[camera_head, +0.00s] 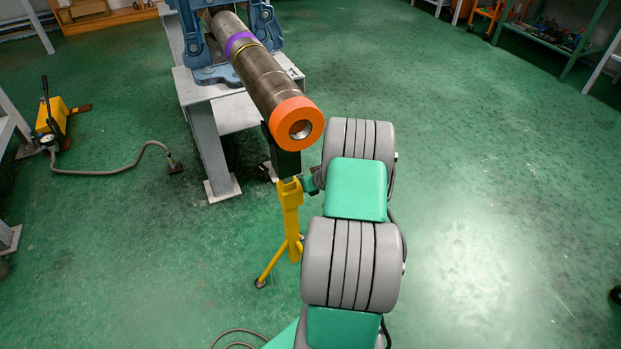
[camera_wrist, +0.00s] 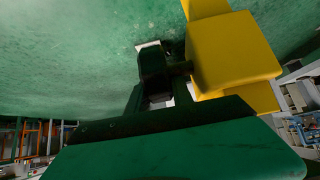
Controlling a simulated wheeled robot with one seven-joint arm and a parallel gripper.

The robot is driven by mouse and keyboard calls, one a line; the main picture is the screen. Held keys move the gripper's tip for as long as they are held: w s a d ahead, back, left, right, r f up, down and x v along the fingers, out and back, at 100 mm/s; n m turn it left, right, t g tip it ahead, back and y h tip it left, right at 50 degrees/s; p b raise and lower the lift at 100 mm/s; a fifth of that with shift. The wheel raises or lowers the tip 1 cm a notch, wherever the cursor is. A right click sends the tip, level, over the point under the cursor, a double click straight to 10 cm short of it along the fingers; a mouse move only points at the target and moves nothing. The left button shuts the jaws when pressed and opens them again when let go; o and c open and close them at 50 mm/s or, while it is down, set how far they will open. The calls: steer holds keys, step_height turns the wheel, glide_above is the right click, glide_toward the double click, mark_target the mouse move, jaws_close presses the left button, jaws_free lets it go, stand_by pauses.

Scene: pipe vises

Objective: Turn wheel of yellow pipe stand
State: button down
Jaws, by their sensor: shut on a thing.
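The yellow pipe stand (camera_head: 291,220) stands on the floor in the head view, its dark green head (camera_head: 284,155) under the near end of the pipe. My gripper (camera_head: 312,182) is close against the right side of the stand's upper part. In the wrist view the yellow stand (camera_wrist: 232,50) fills the upper right. There my gripper (camera_wrist: 153,68) is dark and shut at a short dark shaft (camera_wrist: 182,68) coming out of the stand's side. The wheel is mostly hidden by the dark jaws, and its outline cannot be told apart from them.
The steel pipe (camera_head: 262,80), with an orange end collar (camera_head: 296,122), runs back to a blue vise (camera_head: 195,45) on a grey bench (camera_head: 208,145). A yellow pump (camera_head: 60,115) with a hose lies at left.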

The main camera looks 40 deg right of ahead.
steer(key=shift+a+f, duration=0.2)
stand_by(0.3)
steer(key=c, duration=1.4)
jaws_free()
steer(key=shift+w, duration=0.1)
steer(key=shift+d, duration=0.1)
steer(key=shift+r, duration=0.1)
steer(key=shift+s+r, duration=0.25)
steer(key=p+v, duration=0.1)
steer(key=v, duration=0.6)
steer(key=shift+p, duration=0.35)
steer(key=shift+r, duration=0.1)
